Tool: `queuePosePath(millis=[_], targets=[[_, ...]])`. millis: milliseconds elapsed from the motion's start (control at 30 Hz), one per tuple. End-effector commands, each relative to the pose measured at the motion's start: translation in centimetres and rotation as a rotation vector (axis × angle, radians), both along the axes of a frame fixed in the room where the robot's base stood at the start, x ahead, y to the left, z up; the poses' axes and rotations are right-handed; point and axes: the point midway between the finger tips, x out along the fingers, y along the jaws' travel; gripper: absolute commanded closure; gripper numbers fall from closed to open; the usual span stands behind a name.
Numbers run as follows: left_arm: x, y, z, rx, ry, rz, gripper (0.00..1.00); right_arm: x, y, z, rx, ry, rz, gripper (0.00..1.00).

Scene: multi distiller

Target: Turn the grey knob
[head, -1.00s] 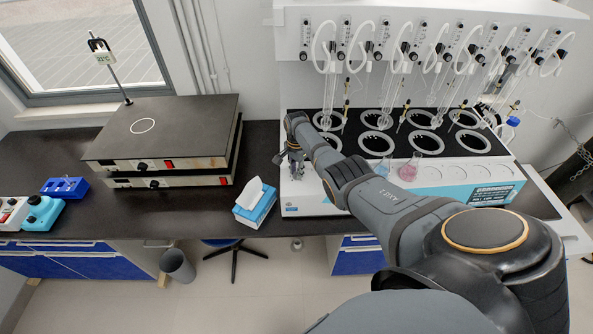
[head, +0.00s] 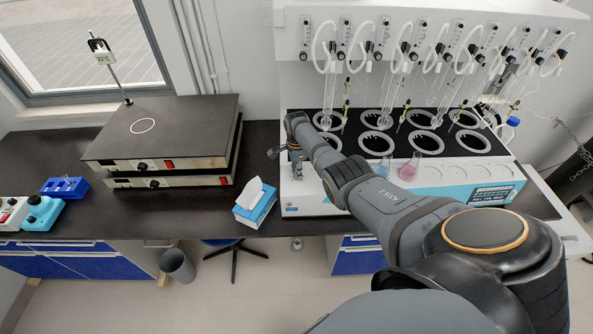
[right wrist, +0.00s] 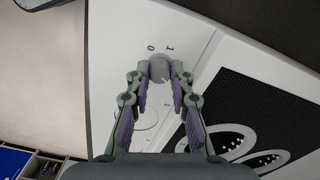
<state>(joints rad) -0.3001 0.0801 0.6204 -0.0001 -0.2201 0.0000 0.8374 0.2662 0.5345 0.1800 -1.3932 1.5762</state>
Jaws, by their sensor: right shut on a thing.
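The grey knob (right wrist: 158,66) is small and round, on a white face of the distiller. The marks 0 and 1 are printed beside it in the right wrist view, and a pale pointer line shows on its edge. My right gripper (right wrist: 160,72) is shut on the knob, a fingertip on each side. In the head view my right gripper (head: 284,153) is at the left end of the white distiller (head: 300,207), and the knob is hidden there. My left gripper is not in view.
A tissue box (head: 256,205) stands on the dark bench left of the distiller. Stacked hotplates (head: 190,125) stand farther left. Flasks with blue (head: 384,168) and pink (head: 408,170) liquid stand on the distiller near my right arm. Glass tubes rise behind them.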

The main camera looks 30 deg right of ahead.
Motion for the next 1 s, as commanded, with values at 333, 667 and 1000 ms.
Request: queuePosePath(millis=[333,667,1000], targets=[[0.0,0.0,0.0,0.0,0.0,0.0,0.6,0.2,-0.1,0.2,-0.002,-0.005,0.001,0.63],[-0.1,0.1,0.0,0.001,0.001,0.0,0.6,0.1,0.0,0.1,0.0,-0.002,0.002,0.55],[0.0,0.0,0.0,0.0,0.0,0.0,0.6,0.2,-0.1,5.0,-0.003,-0.008,0.002,0.55]])
